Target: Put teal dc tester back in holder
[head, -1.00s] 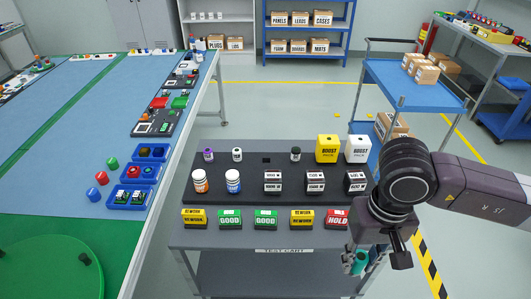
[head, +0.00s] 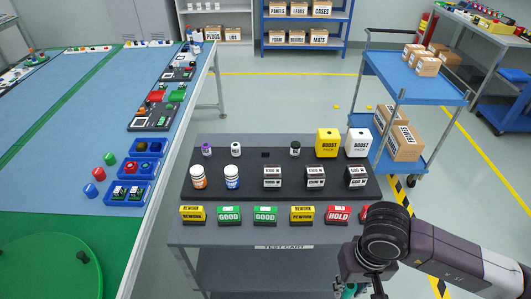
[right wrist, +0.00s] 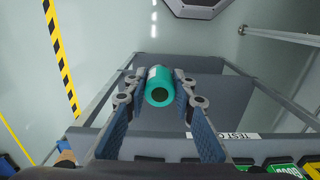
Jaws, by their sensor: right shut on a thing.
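My right gripper (right wrist: 158,100) is shut on the teal dc tester (right wrist: 158,88), a teal cylinder seen end-on between the fingers in the right wrist view. In the head view only a bit of the teal tester (head: 349,291) shows at the bottom edge, by the front right of the test cart, mostly hidden by my wrist. The dark holder board (head: 219,172) on the cart has a row of small testers at the back: purple-topped (head: 206,149), white (head: 236,149) and black (head: 295,149). An empty square slot (head: 266,155) lies between the white and black ones. My left gripper is not in view.
The cart top (head: 200,236) carries yellow and white boost packs (head: 328,142), two bottles (head: 232,178), several meter blocks (head: 315,177), and a front row of sign blocks (head: 265,215). A blue trolley (head: 400,85) stands behind right. The conveyor table is at left.

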